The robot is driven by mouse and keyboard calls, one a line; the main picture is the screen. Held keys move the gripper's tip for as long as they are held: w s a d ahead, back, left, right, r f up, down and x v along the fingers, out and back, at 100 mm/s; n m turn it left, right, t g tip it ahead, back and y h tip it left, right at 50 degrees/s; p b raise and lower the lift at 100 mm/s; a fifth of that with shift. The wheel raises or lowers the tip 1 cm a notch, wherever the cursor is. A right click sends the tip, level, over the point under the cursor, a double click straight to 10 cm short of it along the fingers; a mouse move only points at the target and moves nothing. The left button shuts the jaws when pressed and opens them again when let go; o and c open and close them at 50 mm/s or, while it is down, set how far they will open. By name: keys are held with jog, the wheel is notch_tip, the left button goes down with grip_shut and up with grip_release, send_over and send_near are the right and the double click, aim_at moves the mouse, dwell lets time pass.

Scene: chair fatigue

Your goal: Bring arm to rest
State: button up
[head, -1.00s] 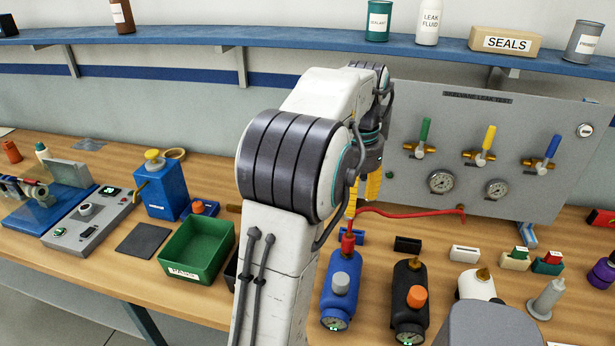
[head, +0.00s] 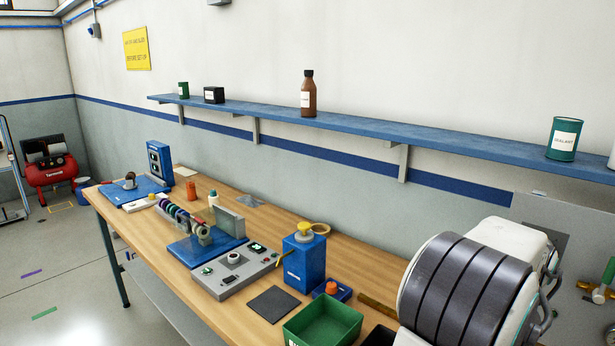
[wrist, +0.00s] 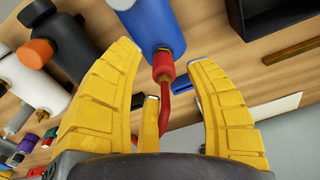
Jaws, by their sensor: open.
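My gripper (wrist: 155,85) shows in the wrist view with its yellow fingers spread apart and nothing held between them. A blue bottle (wrist: 147,22) with a brass neck and a red hose fitting (wrist: 163,68) lies just beyond the fingertips. The red hose runs down behind the fingers, partly hidden. In the head view only my arm's white and dark-banded joint shows at the lower right; the gripper is outside that view.
The wooden bench (head: 150,235) carries a grey control box (head: 235,270), a blue can (head: 304,262), a green bin (head: 322,322) and a dark pad (head: 273,304). A blue shelf (head: 350,122) runs above. A red compressor (head: 55,170) stands on open floor at the far left.

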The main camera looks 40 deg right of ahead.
jog(key=w+a+n, duration=0.5)
jog(key=w+a, duration=0.6)
jog(key=w+a+r+n+t, duration=0.1)
jog(key=w+a+n, duration=0.2)
jog(key=a, duration=0.5)
jog(key=w+a+r+n+t, duration=0.1)
jog(key=w+a+n, duration=0.2)
jog(key=a+n, duration=0.3)
jog(key=w+a+r+n+t, duration=0.1)
jog(key=a+n, duration=0.4)
jog(key=a, duration=0.7)
jog(key=shift+w+t+y, duration=0.3)
jog(key=shift+w+t, duration=0.3)
jog(key=shift+w, duration=0.65)
